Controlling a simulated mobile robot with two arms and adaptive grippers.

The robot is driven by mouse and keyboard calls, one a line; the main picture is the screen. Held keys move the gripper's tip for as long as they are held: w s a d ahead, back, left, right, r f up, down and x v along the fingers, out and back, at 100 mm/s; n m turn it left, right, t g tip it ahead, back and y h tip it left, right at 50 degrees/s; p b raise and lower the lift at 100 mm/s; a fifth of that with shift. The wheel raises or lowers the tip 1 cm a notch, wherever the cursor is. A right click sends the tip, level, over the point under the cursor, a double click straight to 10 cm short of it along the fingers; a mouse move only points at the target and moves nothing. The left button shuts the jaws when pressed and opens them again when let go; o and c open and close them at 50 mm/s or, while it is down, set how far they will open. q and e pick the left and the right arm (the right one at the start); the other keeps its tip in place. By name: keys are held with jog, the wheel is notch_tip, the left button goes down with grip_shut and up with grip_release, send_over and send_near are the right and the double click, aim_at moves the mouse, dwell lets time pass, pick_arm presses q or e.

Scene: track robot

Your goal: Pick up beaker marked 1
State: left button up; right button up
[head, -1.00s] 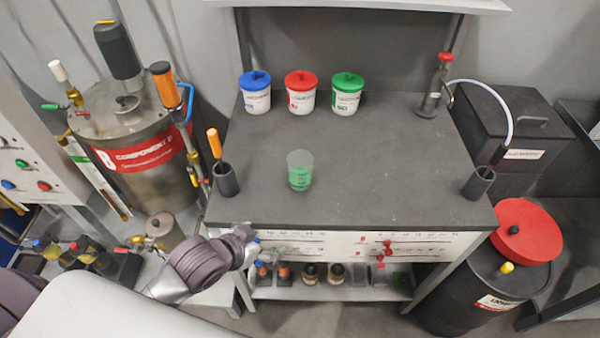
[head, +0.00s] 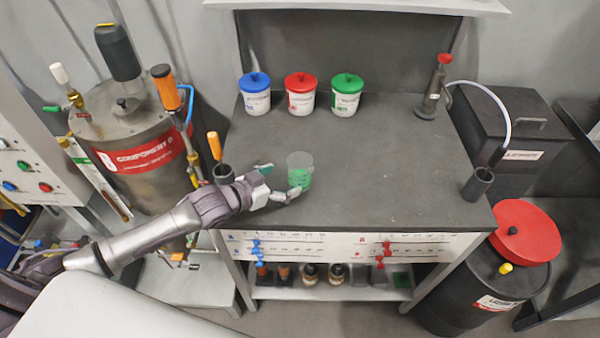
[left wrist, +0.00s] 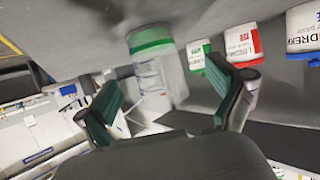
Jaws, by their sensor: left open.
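The beaker (head: 301,170) is clear with green contents and stands upright on the dark bench top (head: 390,170). No number on it can be read in the head view. In the left wrist view the beaker (left wrist: 153,65) shows ahead, between the spread fingers, with its green band at the top of the picture. My left gripper (head: 280,180) is open, just left of the beaker, with its fingertips close to the glass. The same gripper shows in the left wrist view (left wrist: 172,100). Whether a finger touches the beaker cannot be told. My right gripper is not in view.
Blue-lidded (head: 255,95), red-lidded (head: 300,95) and green-lidded (head: 346,96) tubs stand at the back. A dark holder (head: 224,175) with an orange-handled tool stands left of the gripper. Another dark cup (head: 478,184) stands at the right edge. The bench right of the beaker is clear.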

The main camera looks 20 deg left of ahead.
aim_at(291, 177)
pick_arm(q)
jog(key=shift+w+d+f, duration=0.15)
jog(key=shift+w+d, duration=0.2)
jog(key=shift+w, duration=0.1)
jog(key=shift+w+d, duration=0.25)
jog(key=shift+w, duration=0.1)
jog(key=p+x, duration=0.1)
jog(key=x, duration=0.2)
jog(key=shift+w+d, duration=0.15)
jog(key=shift+d, duration=0.15)
jog(key=shift+w+d+f, duration=0.2)
jog(key=shift+w+f, duration=0.1)
jog(key=shift+w, duration=0.05)
jog(key=shift+s+a, duration=0.1)
jog(key=shift+c, duration=0.9)
jog(key=c, duration=1.1)
jog(key=shift+c, duration=0.2)
